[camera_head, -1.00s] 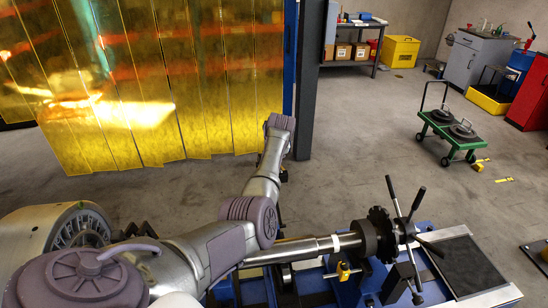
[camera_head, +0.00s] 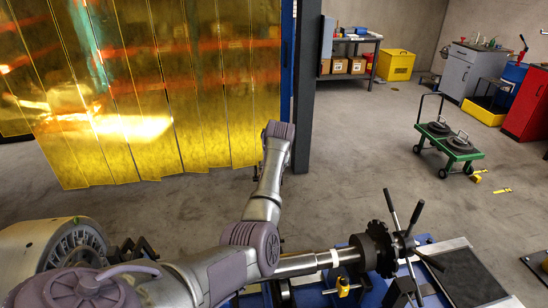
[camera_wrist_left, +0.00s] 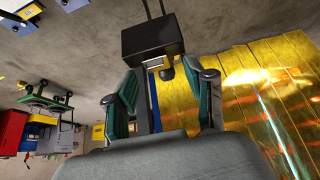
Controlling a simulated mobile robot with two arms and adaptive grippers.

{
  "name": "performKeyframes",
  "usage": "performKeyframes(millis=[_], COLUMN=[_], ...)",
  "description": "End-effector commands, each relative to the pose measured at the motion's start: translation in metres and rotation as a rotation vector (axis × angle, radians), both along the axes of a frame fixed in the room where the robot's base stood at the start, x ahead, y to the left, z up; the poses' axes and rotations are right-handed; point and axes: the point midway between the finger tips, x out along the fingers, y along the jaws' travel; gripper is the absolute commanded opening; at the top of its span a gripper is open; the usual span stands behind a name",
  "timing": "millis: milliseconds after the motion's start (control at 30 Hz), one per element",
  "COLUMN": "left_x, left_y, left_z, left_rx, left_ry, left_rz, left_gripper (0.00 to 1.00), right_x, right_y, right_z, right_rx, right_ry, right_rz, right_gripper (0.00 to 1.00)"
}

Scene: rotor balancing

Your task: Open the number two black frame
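The blue balancing machine, with a bare bed patch (camera_head: 432,290), is at the lower right of the head view. A metal shaft (camera_head: 303,264) with a dark toothed disc (camera_head: 382,246) lies along it. A black frame-like support (camera_head: 398,292) stands below the disc; no number is readable, so I cannot tell if it is number two. My left arm rises left of the disc, its gripper hidden in the head view. In the left wrist view my left gripper (camera_wrist_left: 164,88) is open, fingers apart, with a black box-like part (camera_wrist_left: 163,36) beyond the fingertips. My right gripper is not in view.
A large grey machine drum (camera_head: 58,250) is at the lower left. Black spoke handles (camera_head: 413,222) stick up beside the disc. A yellow curtain (camera_head: 190,110) and dark post (camera_head: 304,90) stand behind. A green cart (camera_head: 445,152) is farther right. The floor between is clear.

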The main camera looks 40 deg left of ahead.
Motion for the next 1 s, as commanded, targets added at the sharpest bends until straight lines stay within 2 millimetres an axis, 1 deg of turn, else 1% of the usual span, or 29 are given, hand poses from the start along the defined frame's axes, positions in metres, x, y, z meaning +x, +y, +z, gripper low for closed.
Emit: performKeyframes(millis=[33, 100, 200, 333, 500, 767, 800, 867, 900, 967, 1000], left_x=[-0.002, -0.007, -0.013, -0.019, -0.024, -0.024, -0.024, -0.023, -0.022, -0.019, -0.015], left_y=[-0.004, -0.01, -0.016, -0.023, -0.027, -0.027, -0.027, -0.025, -0.023, -0.015, -0.008], left_z=[0.011, 0.026, 0.045, 0.063, 0.074, 0.076, 0.076, 0.073, 0.07, 0.062, 0.056], left_rx=[0.002, 0.003, 0.006, 0.006, 0.007, 0.007, 0.007, 0.008, 0.008, 0.009, 0.008], left_ry=[-0.008, -0.01, -0.011, -0.013, -0.013, -0.013, -0.013, -0.02, -0.035, -0.081, -0.13], left_rz=[0.0, 0.001, 0.002, 0.002, 0.004, 0.004, 0.004, 0.005, 0.006, 0.007, 0.009], left_gripper=[0.55, 0.55, 0.55, 0.55, 0.55, 0.55, 0.51, 0.41, 0.35, 0.25, 0.18], right_x=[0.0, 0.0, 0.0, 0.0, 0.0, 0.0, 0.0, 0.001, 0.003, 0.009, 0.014], right_y=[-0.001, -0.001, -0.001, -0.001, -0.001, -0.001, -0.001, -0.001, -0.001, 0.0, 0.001], right_z=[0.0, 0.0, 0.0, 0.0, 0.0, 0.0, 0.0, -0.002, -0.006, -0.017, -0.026], right_rx=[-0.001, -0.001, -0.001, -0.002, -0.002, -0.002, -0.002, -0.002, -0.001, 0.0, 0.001], right_ry=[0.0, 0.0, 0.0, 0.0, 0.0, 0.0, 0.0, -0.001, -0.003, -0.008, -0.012], right_rz=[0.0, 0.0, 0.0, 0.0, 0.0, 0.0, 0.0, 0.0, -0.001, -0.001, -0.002], right_gripper=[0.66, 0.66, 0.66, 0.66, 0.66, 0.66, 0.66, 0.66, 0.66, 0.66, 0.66])
